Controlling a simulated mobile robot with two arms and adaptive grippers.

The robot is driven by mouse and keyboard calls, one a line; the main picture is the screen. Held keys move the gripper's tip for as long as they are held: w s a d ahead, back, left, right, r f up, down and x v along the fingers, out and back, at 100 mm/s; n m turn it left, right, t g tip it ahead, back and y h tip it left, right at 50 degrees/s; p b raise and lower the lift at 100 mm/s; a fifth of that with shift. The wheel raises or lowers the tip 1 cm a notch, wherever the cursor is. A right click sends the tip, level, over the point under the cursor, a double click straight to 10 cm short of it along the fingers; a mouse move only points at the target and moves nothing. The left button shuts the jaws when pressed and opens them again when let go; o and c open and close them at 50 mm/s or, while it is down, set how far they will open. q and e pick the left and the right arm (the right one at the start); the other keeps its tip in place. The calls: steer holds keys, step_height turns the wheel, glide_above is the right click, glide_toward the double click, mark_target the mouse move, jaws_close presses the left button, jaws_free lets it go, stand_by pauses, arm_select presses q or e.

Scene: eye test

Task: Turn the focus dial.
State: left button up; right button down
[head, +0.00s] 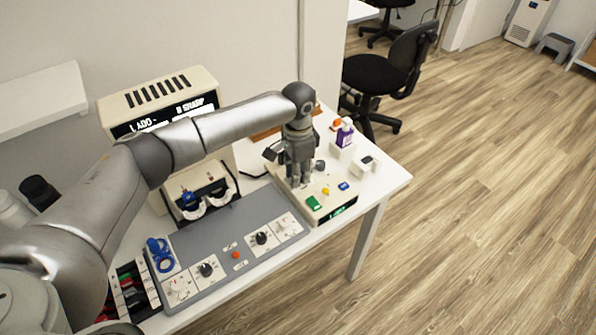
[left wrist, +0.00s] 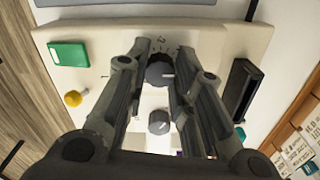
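The cream control box (head: 279,183) stands at the right end of the table. My left gripper (head: 299,184) points down at its top. In the left wrist view a dark round dial (left wrist: 160,73) with a white pointer line and printed scale marks sits between the fingers of the left gripper (left wrist: 163,46). The pads close in on both its sides and appear to touch it. A second grey knob (left wrist: 159,122) is beside it; it also shows in the head view (head: 320,165). I cannot read a name on either. The fingers hide the first dial in the head view. My right gripper is not in view.
A grey panel with knobs (head: 215,234) lies to the left. A lettered display unit (head: 160,97) stands behind. A purple-and-white bottle (head: 345,133) stands behind right.

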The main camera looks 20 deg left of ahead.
arm_select(q)
jaws_close()
steer(key=shift+r+n+p, duration=0.2)
steer(key=shift+n+p, duration=0.1)
steer(key=shift+p, duration=0.45)
steer(key=n+p, duration=0.5)
steer(key=p, duration=0.2)
steer(key=shift+f+n+p, duration=0.15)
steer(key=shift+n+p, duration=1.35)
steer(key=shift+p, duration=0.05)
steer(key=o, duration=0.8)
jaws_free()
steer(key=shift+o, duration=0.2)
step_height(320, 180, up, 12)
